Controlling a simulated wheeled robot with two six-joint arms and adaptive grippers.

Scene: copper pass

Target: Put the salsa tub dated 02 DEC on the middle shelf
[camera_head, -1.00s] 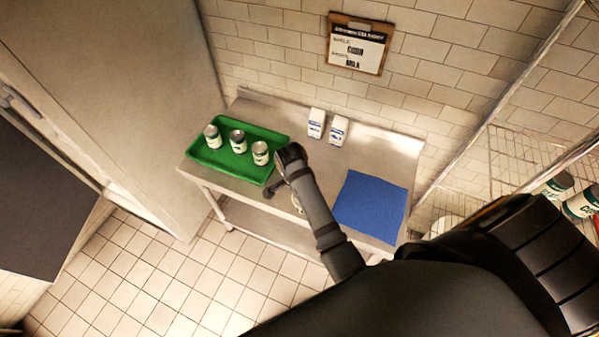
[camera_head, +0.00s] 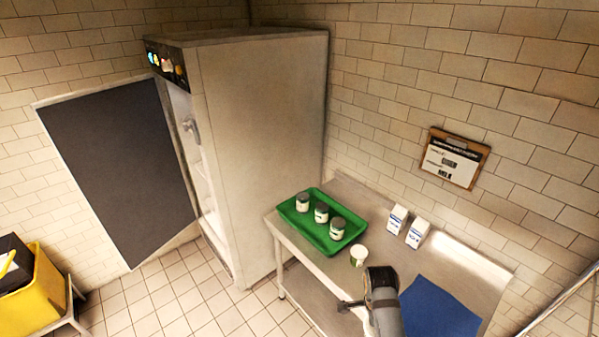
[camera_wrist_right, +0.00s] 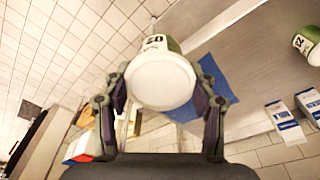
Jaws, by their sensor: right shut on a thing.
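In the right wrist view my right gripper (camera_wrist_right: 163,100) is shut on a tub (camera_wrist_right: 162,80) with a white lid and green band. Its side print seems to include "02"; the rest is too small to read. My left gripper is out of view.
A dark panel (camera_head: 120,160) and a yellow bin (camera_head: 30,290) are left. Tiled floor before the cabinet is clear.

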